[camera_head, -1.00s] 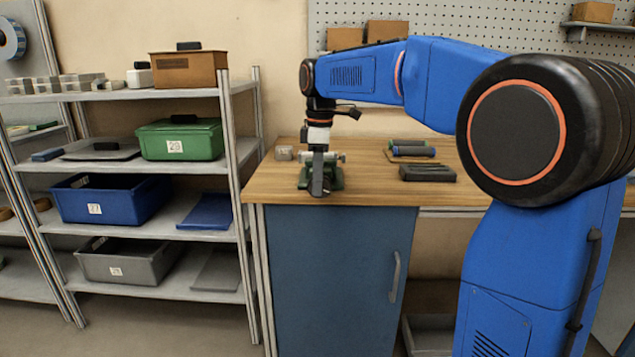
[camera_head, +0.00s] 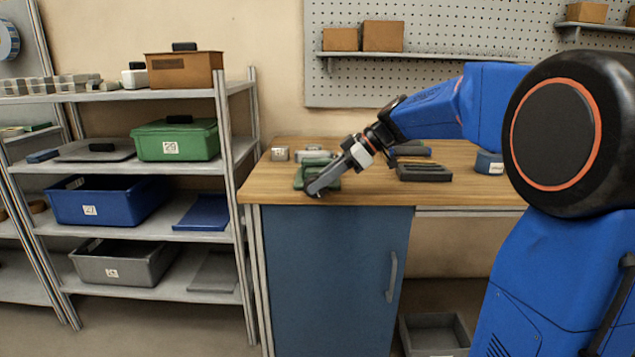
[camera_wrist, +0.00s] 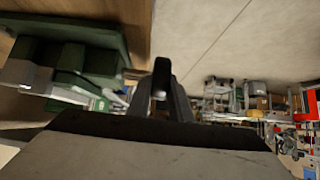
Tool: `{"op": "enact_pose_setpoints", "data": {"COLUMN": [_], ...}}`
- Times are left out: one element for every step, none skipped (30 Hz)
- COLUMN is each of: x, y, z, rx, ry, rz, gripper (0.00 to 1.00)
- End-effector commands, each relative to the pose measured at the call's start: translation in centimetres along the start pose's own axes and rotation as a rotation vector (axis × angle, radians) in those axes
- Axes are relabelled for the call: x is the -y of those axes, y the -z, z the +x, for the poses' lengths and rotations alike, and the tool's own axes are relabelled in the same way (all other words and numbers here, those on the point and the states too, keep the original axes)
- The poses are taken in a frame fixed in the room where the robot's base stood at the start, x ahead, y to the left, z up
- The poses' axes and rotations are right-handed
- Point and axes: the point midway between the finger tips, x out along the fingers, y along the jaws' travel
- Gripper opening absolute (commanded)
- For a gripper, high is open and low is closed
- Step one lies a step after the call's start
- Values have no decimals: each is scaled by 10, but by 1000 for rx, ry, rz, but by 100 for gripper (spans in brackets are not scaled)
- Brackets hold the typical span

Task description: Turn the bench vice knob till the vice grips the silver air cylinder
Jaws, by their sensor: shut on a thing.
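The green bench vice (camera_head: 304,172) stands near the front edge of the wooden bench, and its green body shows at the upper left of the wrist view (camera_wrist: 95,62). The silver air cylinder (camera_head: 315,154) shows at the back of the vice in the head view. I cannot tell whether both vice jaws touch it. My gripper (camera_head: 314,190) comes in low and slanted from the right at the front of the vice. It is shut on the vice knob, which the fingers mostly hide. In the wrist view the dark fingers (camera_wrist: 161,88) are beside the vice.
A small grey block (camera_head: 280,154) sits left of the vice. A dark tray (camera_head: 425,173) lies to the right, and a blue round container (camera_head: 489,162) stands farther right. Bare bench top (camera_head: 265,185) lies left of the vice. A shelf rack (camera_head: 235,160) stands close by on the left.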

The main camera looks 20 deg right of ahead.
Motion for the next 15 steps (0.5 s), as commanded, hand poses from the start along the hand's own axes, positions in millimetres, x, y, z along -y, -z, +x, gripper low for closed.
{"op": "enact_pose_setpoints", "data": {"x": [-1,-1,-1,-1,-1,-1,-1,-1,0,0,-1,0,-1,0,0], "y": [-3,-4,-4,-4,-4,-4,-5,-5,-5,-5,-5,-6,-6,-6,-6], "z": [0,-1,-1,0,0,-1,-1,-1,-1,-1,-1,-1,-1,-1,-1], "rx": [-38,-62,-94,-116,-138,-165,-184,-202,-225,-240,-255,-272,-284,-295,-307], "ry": [-2,-2,-2,-1,-1,-2,-2,-1,-1,-1,-1,-1,-1,-1,0], "rz": [6,6,6,5,6,4,5,4,4,3,3,4,3,3,3], "gripper": [0,0,0,0,0,0,0,0,0,0,0,0,0,0,0]}}
